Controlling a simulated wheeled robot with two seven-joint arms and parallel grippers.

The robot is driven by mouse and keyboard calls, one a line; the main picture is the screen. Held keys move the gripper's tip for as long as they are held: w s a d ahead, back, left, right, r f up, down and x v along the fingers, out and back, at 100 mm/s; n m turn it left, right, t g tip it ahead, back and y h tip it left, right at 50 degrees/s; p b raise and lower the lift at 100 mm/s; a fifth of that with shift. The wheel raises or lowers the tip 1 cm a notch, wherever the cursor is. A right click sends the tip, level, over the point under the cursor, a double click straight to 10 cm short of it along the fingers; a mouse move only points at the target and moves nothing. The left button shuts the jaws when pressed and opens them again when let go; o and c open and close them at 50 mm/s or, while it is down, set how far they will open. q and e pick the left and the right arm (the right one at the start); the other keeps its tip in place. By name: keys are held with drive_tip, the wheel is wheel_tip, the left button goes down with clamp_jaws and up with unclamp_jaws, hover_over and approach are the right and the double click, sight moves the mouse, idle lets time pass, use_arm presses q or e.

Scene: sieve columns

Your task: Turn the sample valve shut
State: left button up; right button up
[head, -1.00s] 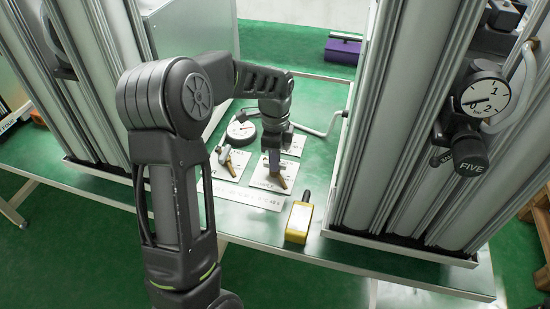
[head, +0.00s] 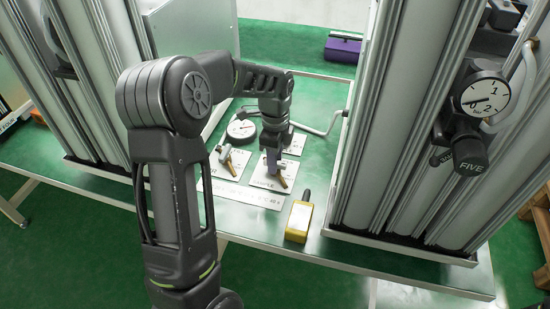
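Two valves on white labelled plates sit on the green bench between the columns. My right gripper is not in view.
A round dial gauge (head: 241,130) stands behind the valves. A yellow block (head: 299,218) with a dark handle is at the front edge. Tall sieve columns (head: 385,120) flank the space. A purple-based item (head: 343,48) lies behind.

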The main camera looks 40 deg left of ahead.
use_arm(q)
drive_tip(key=shift+r, duration=0.1)
wheel_tip(320, 180, up, 8)
drive_tip(key=shift+f, duration=0.15)
idle(0.5)
idle(0.4)
